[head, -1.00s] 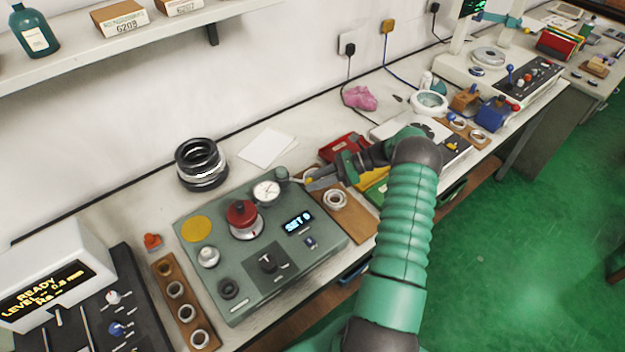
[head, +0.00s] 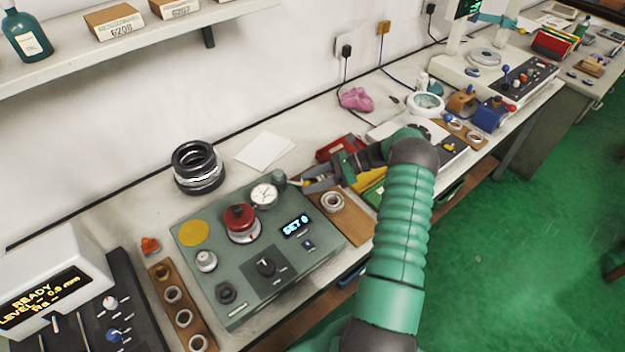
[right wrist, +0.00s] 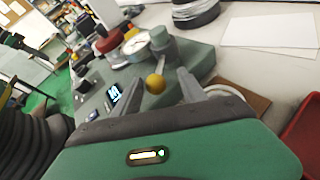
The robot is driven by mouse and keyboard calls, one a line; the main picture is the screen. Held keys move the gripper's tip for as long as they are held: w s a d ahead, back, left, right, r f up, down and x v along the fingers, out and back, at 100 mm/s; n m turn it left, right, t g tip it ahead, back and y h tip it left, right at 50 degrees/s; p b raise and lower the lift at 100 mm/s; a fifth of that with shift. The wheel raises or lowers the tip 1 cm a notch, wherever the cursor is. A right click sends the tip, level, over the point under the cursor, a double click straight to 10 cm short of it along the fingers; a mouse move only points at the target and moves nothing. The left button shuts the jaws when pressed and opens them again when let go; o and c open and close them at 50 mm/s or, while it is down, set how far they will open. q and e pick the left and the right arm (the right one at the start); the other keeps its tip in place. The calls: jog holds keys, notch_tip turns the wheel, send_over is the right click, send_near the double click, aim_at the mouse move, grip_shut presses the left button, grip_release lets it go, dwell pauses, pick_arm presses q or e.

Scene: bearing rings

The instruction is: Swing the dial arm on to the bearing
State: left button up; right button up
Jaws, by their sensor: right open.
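The grey-green gauge box (head: 205,283) stands on the bench with a lit "SET 0" display (head: 295,226). The round white dial (head: 264,196) sits near its back right corner, beside a grey post (head: 279,180). A red-topped part (head: 240,218) stands left of the dial; whether the bearing is under it I cannot tell. In the right wrist view a yellow ball knob (right wrist: 155,84) on the dial's arm lies between the fingers. My right gripper (head: 306,185) is open around or close by this knob; contact is unclear. My left gripper is not in view.
A wooden board with a bearing ring (head: 333,201) lies right of the box. A wooden strip with several rings (head: 172,294) lies left. A stack of black rings (head: 197,167) and white paper (head: 264,150) are behind. A red tray (head: 338,148) is near my wrist.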

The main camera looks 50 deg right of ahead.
jog(key=b+v, duration=0.3)
jog(key=v, duration=1.4)
jog(key=shift+w+f, duration=0.2)
